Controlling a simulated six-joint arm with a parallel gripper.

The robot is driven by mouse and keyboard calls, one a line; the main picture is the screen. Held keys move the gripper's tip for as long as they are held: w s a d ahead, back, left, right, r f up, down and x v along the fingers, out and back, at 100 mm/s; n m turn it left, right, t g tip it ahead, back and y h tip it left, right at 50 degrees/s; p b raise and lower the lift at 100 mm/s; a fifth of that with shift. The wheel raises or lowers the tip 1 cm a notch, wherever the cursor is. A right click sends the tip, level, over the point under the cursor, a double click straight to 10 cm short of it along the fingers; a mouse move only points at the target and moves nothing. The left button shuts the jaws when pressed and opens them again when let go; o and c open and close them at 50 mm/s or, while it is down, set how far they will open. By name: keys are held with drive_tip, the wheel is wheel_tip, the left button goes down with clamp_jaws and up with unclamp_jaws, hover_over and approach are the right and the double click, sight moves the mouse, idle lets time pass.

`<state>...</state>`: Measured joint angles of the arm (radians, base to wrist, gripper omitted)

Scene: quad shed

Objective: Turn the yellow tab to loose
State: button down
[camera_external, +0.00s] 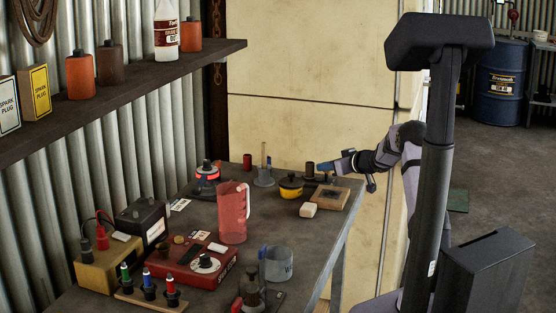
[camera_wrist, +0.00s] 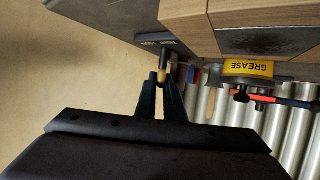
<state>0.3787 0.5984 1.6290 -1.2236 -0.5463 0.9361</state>
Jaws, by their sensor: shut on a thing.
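Behind the tab is a dark plate (camera_wrist: 150,43) with small light lettering, too small to read, so I cannot tell the tab's setting. In the external view my gripper (camera_external: 323,170) is at the far right end of the bench, beside a dark upright cylinder (camera_external: 310,169) and above a wooden block (camera_external: 334,196). The tab cannot be made out there.
A yellow grease tin (camera_external: 291,187) stands left of the wooden block; it also shows in the wrist view (camera_wrist: 248,68). A pale block (camera_external: 308,210) lies in front. A red jug (camera_external: 232,212), a red case (camera_external: 190,262) and a grey cup (camera_external: 277,263) stand nearer on the bench.

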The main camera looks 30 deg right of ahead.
drive_tip(key=shift+f, duration=0.2)
drive_tip(key=c, duration=1.9)
unclamp_jaws()
drive_tip(key=shift+r, duration=0.1)
drive_tip(key=shift+o, duration=0.2)
drive_tip(key=m+h+b, duration=0.1)
drive_tip(key=b, duration=0.3)
drive_tip(key=shift+f, duration=0.2)
drive_tip(key=shift+a+f+m+h+b, duration=0.1)
drive_tip(key=shift+m+h+b, duration=0.3)
drive_tip(key=shift+b, duration=0.85)
